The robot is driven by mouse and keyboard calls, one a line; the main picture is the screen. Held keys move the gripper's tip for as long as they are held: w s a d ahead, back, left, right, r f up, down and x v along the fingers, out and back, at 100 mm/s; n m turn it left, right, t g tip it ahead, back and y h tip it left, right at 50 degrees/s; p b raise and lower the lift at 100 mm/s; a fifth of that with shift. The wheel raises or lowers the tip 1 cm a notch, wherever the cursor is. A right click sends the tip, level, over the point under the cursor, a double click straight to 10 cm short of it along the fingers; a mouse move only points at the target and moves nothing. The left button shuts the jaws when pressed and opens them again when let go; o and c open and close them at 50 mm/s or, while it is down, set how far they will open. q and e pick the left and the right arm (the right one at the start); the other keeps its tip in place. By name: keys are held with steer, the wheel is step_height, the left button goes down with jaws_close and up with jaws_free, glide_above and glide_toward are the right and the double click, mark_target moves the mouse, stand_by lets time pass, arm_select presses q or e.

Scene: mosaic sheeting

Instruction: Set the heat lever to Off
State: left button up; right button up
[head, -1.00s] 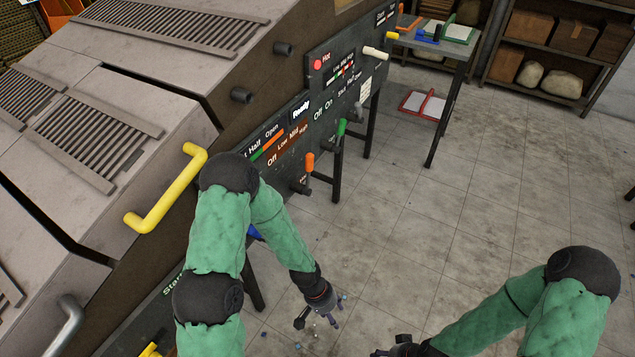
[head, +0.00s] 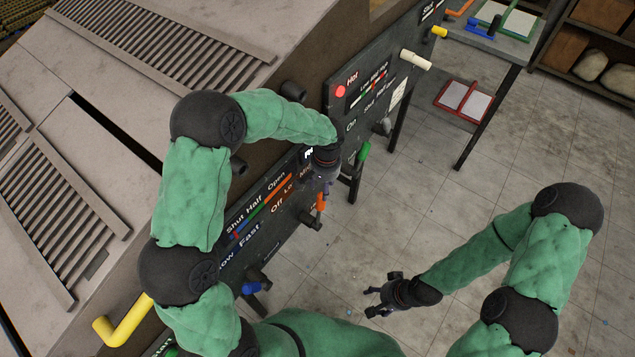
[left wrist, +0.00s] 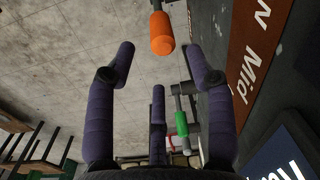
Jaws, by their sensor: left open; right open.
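The heat lever has an orange handle (head: 320,202) on the dark control panel, below the right part of the brown strip reading Off and Low in the head view. The right end of that strip is hidden behind my left gripper (head: 322,188). My left gripper is open, just above the handle. In the left wrist view, the orange handle (left wrist: 161,34) shows beyond the spread fingers of my left gripper (left wrist: 160,65), roughly between them; I see no contact. The word Mid is on the strip beside it. My right gripper (head: 376,299) is open and empty over the floor.
A green-handled lever (head: 362,152) stands further along the panel; it also shows in the left wrist view (left wrist: 182,124). A blue handle (head: 251,288) sits lower left. A white handle (head: 415,60) sticks out at the upper right. The tiled floor right of the panel is open.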

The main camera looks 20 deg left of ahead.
mark_target(321, 202)
arm_select(q)
steer(key=shift+w+f, duration=0.15)
steer(key=shift+w, duration=0.1)
steer(key=f, duration=0.3)
steer(key=f+b, duration=0.1)
steer(key=f, duration=0.3)
steer(key=f+b, duration=0.1)
steer(key=f, duration=0.2)
steer(key=shift+s+a+f, duration=0.1)
steer(key=shift+a+f, duration=0.05)
steer(key=shift+a, duration=0.1)
